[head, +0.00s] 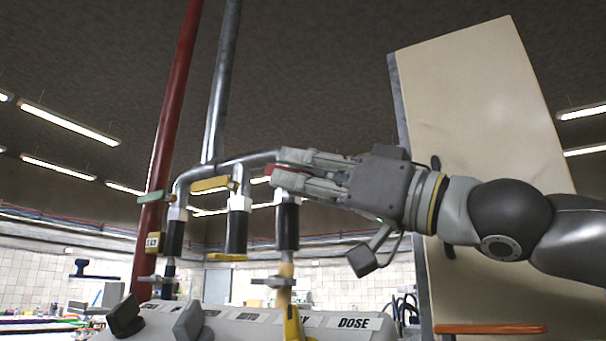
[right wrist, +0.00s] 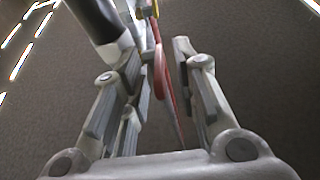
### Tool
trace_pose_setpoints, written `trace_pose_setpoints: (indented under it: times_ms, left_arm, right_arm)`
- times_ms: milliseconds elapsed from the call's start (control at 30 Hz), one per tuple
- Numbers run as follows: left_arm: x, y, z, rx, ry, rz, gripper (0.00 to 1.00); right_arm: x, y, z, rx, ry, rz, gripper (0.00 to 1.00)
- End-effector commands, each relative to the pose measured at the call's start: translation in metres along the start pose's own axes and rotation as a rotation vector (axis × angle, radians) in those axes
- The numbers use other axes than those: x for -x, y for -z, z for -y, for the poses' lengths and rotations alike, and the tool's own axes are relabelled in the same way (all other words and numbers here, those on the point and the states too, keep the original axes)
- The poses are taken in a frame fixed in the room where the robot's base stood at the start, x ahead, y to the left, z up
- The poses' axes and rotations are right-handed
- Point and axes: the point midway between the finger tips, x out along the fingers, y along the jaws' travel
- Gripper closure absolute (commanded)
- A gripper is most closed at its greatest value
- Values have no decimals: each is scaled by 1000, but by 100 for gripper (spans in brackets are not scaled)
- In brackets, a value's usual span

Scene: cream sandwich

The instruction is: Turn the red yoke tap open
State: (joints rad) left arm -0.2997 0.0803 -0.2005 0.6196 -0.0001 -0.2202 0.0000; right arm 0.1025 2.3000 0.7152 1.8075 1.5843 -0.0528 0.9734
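The red yoke tap (head: 270,170) is at the upper right end of the grey pipe manifold, above a black-sleeved fitting (head: 287,226). My right gripper (head: 283,167) reaches in from the right, its fingers on either side of the red handle, which they partly hide. In the right wrist view, the red handle (right wrist: 160,72) shows between the fingers of this gripper (right wrist: 157,62). The fingers are apart, with a visible gap on the right side of the handle. Whether the left finger touches it cannot be told. My left gripper is not in view.
A yellow handle (head: 210,184) and a green handle (head: 155,197) sit on the manifold to the left. A red vertical pipe (head: 172,110) and a grey pipe (head: 222,80) rise behind. Below is a labelled console (head: 330,334). A beige panel (head: 480,90) stands behind my right arm.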

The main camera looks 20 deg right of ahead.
Motion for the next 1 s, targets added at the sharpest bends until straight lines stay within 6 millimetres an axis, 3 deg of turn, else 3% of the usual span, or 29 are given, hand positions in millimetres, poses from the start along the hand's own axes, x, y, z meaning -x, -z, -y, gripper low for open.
trace_pose_setpoints:
  times_ms: [333, 800, 1000]
  left_arm:
    - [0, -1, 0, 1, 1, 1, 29]
    - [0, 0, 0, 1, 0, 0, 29]
    - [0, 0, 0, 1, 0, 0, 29]
  right_arm:
    - [13, 0, -1, -5, -1, -2, 72]
    - [92, 1, 0, -1, 2, -5, 72]
    - [114, 0, 0, -1, 0, -2, 72]
